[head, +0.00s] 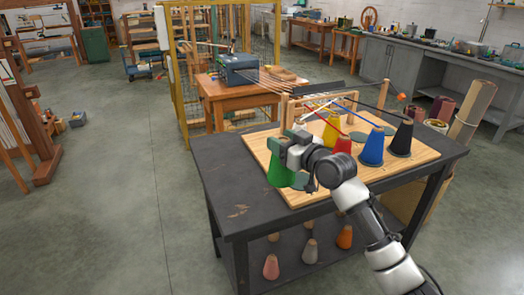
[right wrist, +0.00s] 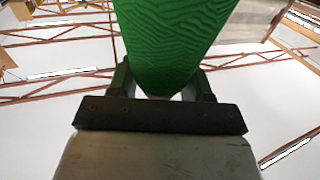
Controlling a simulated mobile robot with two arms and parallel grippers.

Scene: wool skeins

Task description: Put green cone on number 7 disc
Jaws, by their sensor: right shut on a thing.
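The green cone (head: 279,174) is held by my right gripper (head: 289,150) at the left edge of the wooden board (head: 303,196). In the right wrist view the green cone (right wrist: 172,40) fills the space between the two fingers of my right gripper (right wrist: 163,86). The gripper is shut on it. I cannot tell whether the cone's base touches the board. No disc number can be read, so I cannot tell which is number 7. My left gripper is not in view.
A yellow cone (head: 331,129), a red cone (head: 343,146), a blue cone (head: 373,148) and a black cone (head: 403,139) stand on the board. A wooden frame with coloured yarns rises behind them. The dark table (head: 222,188) has free room at its left. Several cones sit on its lower shelf.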

